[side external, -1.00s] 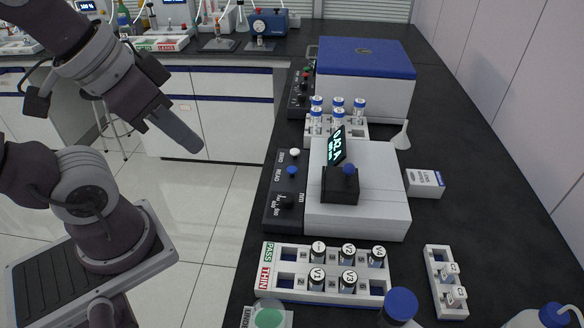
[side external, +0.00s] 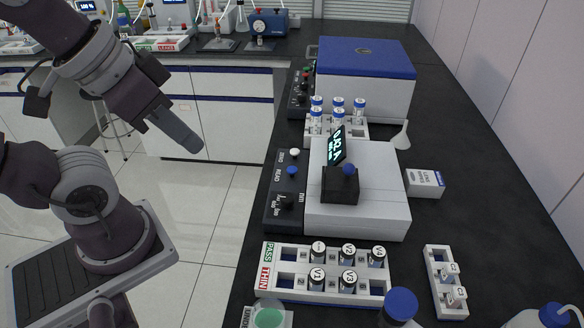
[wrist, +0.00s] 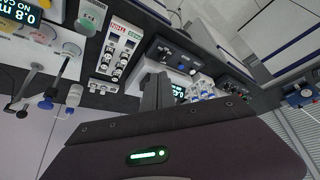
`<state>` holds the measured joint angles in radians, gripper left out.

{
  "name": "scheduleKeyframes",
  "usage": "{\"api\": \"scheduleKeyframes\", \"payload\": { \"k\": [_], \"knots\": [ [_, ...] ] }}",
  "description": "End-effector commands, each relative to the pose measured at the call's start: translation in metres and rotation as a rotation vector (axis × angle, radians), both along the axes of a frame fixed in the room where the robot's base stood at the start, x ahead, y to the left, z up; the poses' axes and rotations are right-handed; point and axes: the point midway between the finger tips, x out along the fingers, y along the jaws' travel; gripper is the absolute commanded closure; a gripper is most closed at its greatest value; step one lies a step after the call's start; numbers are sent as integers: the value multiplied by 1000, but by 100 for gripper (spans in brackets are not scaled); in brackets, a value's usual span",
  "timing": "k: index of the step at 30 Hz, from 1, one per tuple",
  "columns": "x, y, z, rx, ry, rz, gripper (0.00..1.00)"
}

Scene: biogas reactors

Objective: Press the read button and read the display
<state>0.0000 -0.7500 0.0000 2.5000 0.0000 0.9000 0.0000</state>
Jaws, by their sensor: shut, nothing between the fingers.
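The spectrophotometer (side external: 380,210) is a white box on the dark bench in the side view. Its dark control panel (side external: 276,215) on the left carries a blue read button (side external: 292,171), a white button (side external: 295,153) above it and a black knob (side external: 286,202). Its tilted display (side external: 337,146) shows cyan characters, too small and slanted to read surely. A black block with a blue knob stands in front of the display. My gripper (side external: 198,146) is shut and empty, in the air left of the bench, well apart from the button. It also shows in the wrist view (wrist: 157,80).
A white PASS/THIN rack (side external: 255,283) with several capped vials stands in front of the device. A blue-lidded box (side external: 365,60) and blue-capped vials stand behind. A small white rack (side external: 437,280), a carton (side external: 424,183) and a funnel (side external: 402,137) are on the right.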

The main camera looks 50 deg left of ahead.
Motion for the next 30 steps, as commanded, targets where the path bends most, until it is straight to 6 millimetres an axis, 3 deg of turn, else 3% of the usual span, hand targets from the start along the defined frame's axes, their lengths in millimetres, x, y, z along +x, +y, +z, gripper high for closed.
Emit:
{"api": "scheduleKeyframes", "payload": {
  "k": [4, 8, 12, 18, 21, 24, 27, 30],
  "knots": [
    [6, 6, 0, 19, -8, 25, 100],
    [39, 34, 2, 101, -56, 131, 100],
    [94, 76, 8, 204, -167, 248, 100],
    [186, 114, -1, 199, -331, 259, 100],
    [227, 115, -27, 67, -364, 201, 100],
    [248, 104, -62, -136, -328, 137, 100],
    [249, 89, -91, -332, -253, 95, 100],
    [242, 79, -108, -463, -183, 72, 100]
  ]
}}
